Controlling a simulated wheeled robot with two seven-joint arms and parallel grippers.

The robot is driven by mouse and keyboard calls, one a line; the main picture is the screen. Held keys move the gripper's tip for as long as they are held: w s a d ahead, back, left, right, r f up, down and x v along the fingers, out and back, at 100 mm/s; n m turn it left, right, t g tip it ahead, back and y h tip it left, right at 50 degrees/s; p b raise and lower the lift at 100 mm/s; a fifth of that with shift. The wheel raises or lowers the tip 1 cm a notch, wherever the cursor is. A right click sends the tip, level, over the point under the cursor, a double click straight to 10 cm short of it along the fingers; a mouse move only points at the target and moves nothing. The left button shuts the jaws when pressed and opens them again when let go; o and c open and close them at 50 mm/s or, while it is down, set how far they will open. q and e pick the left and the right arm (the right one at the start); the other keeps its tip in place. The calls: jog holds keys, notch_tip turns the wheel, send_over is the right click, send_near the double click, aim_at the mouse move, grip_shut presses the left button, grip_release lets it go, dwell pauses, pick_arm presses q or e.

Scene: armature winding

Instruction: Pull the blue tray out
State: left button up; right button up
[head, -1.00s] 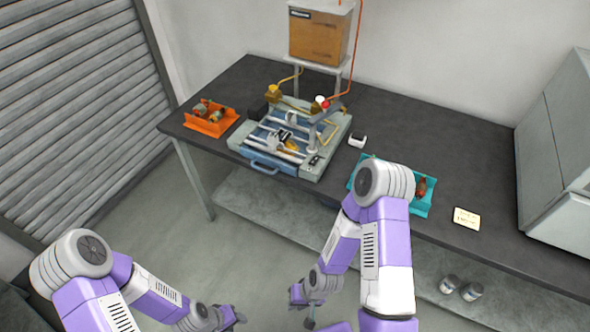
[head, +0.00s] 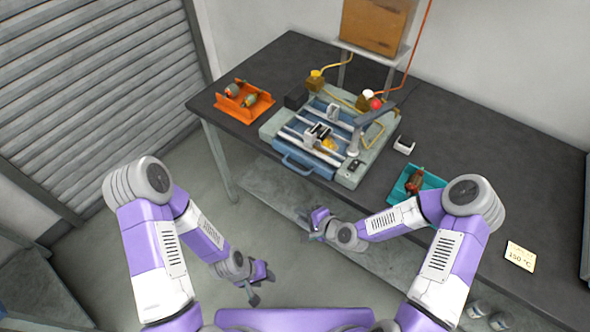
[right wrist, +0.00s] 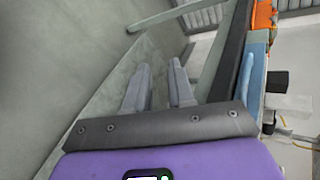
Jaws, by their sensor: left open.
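The blue tray (head: 300,157) sits in the front of the grey winding machine on the dark table, its blue handle (head: 297,167) facing me. A blue strip (right wrist: 257,75) of it seems to show at the right in the right wrist view. My right gripper (head: 317,216) is below and in front of the handle, apart from it. In the right wrist view its two fingers (right wrist: 160,72) stand apart with nothing between them. My left gripper (head: 256,285) is open and empty, lower and nearer to me, over the floor.
An orange bin (head: 243,101) with parts stands left of the machine. A teal bin (head: 405,187) with a part stands to its right, close to my right arm. A yellowish card (head: 520,256) lies farther right. A low shelf (head: 265,195) runs under the table. Floor before the table is clear.

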aim_at(298, 171)
jog(key=w+r+m+t, duration=0.1)
jog(key=w+r+m, duration=0.1)
jog(key=w, duration=0.1)
jog(key=w+d+r+m+t, duration=0.1)
jog(key=w+r+m+t, duration=0.1)
jog(key=w, duration=0.1)
jog(key=w+r+m+t+b, duration=0.1)
jog(key=w+r, duration=0.2)
jog(key=shift+d+r+m+t+y, duration=0.1)
jog(key=shift+d+m+t+y, duration=0.05)
jog(key=shift+m+t+y, duration=0.25)
jog(key=x, duration=0.6)
jog(key=shift+w+a+b, duration=0.2)
jog(key=shift+w+b, duration=0.1)
grip_shut()
